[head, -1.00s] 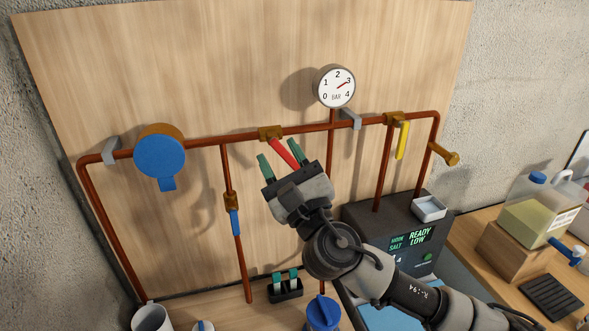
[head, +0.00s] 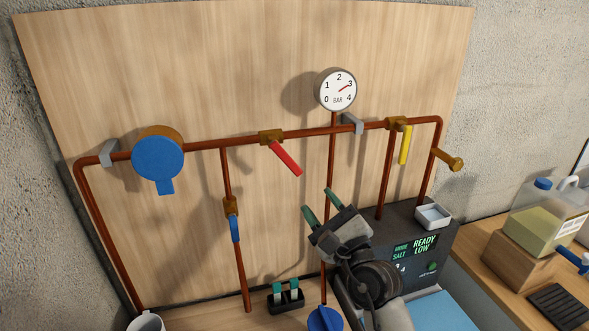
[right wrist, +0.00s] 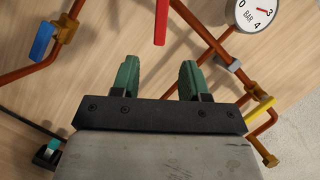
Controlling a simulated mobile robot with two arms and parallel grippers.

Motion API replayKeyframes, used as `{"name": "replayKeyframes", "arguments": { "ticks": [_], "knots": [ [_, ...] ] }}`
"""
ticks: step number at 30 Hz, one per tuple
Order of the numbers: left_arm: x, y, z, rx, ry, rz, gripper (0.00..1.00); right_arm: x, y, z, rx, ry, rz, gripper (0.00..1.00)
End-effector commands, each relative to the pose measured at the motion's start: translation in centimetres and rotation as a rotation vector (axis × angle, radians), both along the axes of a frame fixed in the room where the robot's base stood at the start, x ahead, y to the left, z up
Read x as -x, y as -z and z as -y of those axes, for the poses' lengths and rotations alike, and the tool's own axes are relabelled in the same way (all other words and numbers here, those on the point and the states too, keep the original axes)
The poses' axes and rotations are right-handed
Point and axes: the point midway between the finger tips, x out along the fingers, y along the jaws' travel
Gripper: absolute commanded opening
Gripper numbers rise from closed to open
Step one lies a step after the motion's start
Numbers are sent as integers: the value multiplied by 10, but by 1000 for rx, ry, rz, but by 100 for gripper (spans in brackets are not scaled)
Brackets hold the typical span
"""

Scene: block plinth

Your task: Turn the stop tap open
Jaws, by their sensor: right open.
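The tap with a red lever (head: 286,159) sits on the horizontal copper pipe. Its brass body (head: 270,137) is bare, and the lever slants down to the right, at an angle to the pipe. The lever's end also shows at the top of the right wrist view (right wrist: 161,22). My right gripper (head: 318,205) is open and empty, below and to the right of the lever's end and apart from it. In the right wrist view its two green fingers (right wrist: 158,72) stand apart with only the board behind. My left gripper is not in view.
A blue lever (head: 235,229) and a yellow lever (head: 405,145) hang on other pipes. A gauge (head: 336,90) reads near 3 bar. A blue round fitting (head: 158,158) is at left. A dark box (head: 425,245) with a lit display stands right of my gripper.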

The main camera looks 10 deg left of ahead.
Motion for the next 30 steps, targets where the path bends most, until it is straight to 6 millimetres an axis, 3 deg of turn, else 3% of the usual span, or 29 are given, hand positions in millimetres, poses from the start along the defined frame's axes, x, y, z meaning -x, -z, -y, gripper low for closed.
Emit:
{"name": "replayKeyframes", "arguments": {
  "ticks": [18,30],
  "knots": [
    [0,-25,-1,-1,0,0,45,-71,-31,-53,2,-3,3,45],
    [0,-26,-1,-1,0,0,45,-81,-34,-60,1,-1,3,45]
  ]
}}
